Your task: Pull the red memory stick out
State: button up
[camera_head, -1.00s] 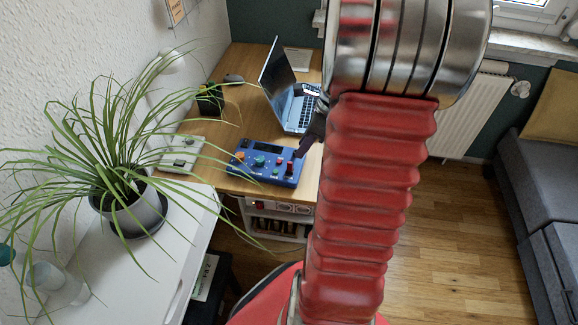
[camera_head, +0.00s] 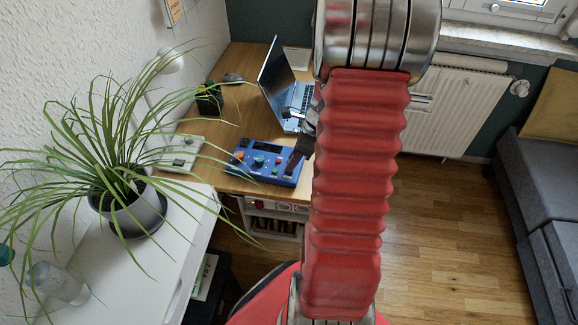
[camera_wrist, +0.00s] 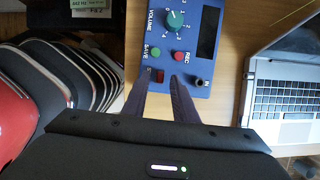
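A blue device (camera_head: 258,160) with knobs and buttons lies on the wooden desk. In the wrist view, the blue device (camera_wrist: 209,90) has a green VOLUME knob, a green SAVE button and a red REC button. In the head view, my gripper (camera_head: 294,163) is over the device's right end and hides the stick there.
An open laptop (camera_head: 281,80) stands behind the device; its keyboard (camera_wrist: 280,100) is at the right in the wrist view. A light grey box (camera_head: 181,154) lies left of the device. A potted plant (camera_head: 135,208) stands on the white cabinet.

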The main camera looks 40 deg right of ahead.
jog(key=shift+w+a+f, duration=0.1)
jog(key=shift+w+f, duration=0.05)
jog(key=shift+f, duration=0.3)
grip_shut()
dwell(0.3)
